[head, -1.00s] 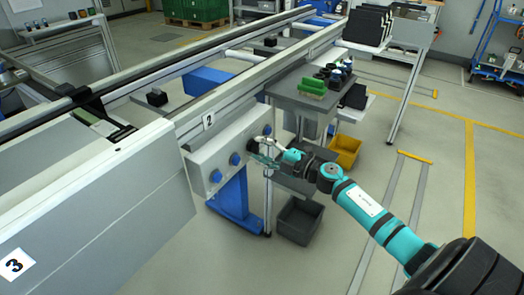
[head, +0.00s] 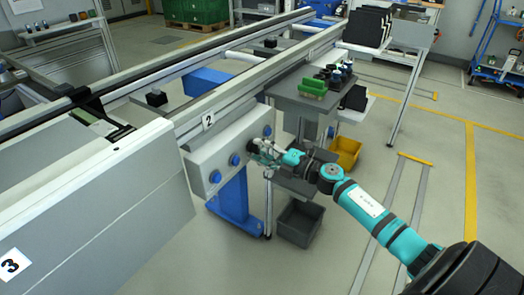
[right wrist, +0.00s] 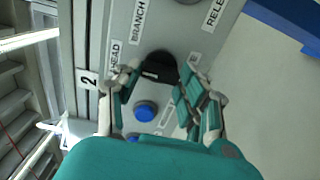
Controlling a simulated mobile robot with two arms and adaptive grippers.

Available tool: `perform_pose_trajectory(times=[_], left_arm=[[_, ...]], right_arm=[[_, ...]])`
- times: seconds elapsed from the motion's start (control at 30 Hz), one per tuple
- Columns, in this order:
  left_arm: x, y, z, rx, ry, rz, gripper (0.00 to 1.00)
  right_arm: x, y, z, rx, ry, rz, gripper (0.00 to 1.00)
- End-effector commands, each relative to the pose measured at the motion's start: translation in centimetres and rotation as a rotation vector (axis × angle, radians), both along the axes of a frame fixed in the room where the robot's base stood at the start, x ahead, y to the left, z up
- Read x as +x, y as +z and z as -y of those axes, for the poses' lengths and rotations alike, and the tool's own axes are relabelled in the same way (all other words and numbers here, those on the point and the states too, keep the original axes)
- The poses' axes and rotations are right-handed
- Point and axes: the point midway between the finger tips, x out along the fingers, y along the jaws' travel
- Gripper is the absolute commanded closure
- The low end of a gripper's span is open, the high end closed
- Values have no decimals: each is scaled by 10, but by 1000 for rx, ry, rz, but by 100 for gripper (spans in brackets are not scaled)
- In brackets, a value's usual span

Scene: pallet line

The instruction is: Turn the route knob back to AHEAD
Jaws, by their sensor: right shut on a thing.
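The route knob (right wrist: 158,66) is black and sits on the grey control panel, between the AHEAD label (right wrist: 117,58) and the BRANCH label (right wrist: 138,22) side in the right wrist view. In the head view my right gripper (head: 262,152) is at the front face of the panel box (head: 205,157) and hides the knob. My left gripper is in neither view.
Blue buttons (head: 234,159) sit on the panel near the gripper, one close below the knob in the right wrist view (right wrist: 146,111). A conveyor rail (head: 240,97) runs above the box. Floor at right is open.

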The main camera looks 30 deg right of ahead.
Motion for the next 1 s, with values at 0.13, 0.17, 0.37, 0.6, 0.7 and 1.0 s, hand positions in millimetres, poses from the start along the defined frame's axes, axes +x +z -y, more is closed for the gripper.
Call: perform_pose_trajectory(times=[0.13,0.17,0.37,0.6,0.7,1.0], left_arm=[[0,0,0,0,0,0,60],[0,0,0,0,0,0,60],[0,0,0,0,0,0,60],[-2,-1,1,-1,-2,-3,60],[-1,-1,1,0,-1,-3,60],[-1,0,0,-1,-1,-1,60]], right_arm=[[0,-2,0,-5,2,-1,53],[0,-2,0,-4,2,-2,49],[0,-1,0,-3,1,-1,37],[-3,-1,1,0,1,-1,37],[-13,-2,5,-1,1,-3,37],[-66,-3,27,0,1,-6,37]])
